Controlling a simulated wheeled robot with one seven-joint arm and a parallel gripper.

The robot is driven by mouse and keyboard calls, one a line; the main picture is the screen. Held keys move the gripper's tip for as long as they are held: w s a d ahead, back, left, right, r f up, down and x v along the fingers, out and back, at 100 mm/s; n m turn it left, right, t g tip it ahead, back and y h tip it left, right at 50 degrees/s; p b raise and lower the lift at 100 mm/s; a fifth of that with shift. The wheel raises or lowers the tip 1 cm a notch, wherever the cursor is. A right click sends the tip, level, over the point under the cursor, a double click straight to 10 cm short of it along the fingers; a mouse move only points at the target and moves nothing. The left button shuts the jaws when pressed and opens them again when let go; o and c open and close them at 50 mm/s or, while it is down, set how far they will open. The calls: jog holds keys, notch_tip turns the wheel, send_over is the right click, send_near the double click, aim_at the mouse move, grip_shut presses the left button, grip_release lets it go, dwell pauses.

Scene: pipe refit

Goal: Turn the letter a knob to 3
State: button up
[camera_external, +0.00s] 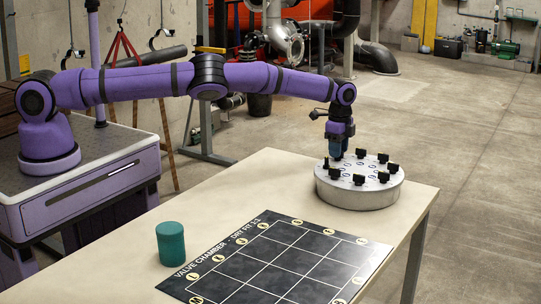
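A round white panel (358,197) stands at the far right end of the table. Several small black knobs (382,177) stand in a ring on its top, with small marks beside them. The letters and numbers are too small to read, so I cannot tell which knob is letter a or where it points. My gripper (337,156) points down over the back left part of the panel, at or just above its top. The fingers are too small and dark to show whether they are open or shut, and whether they touch a knob is unclear.
A teal cylinder (171,244) stands on the table's left part. A dark grid mat (270,262) labelled "VALVE CHAMBER" lies at the table's front. The pale table top (255,185) is clear behind the mat and left of the panel.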

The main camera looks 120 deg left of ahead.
jog(key=shift+f, duration=0.1)
grip_shut()
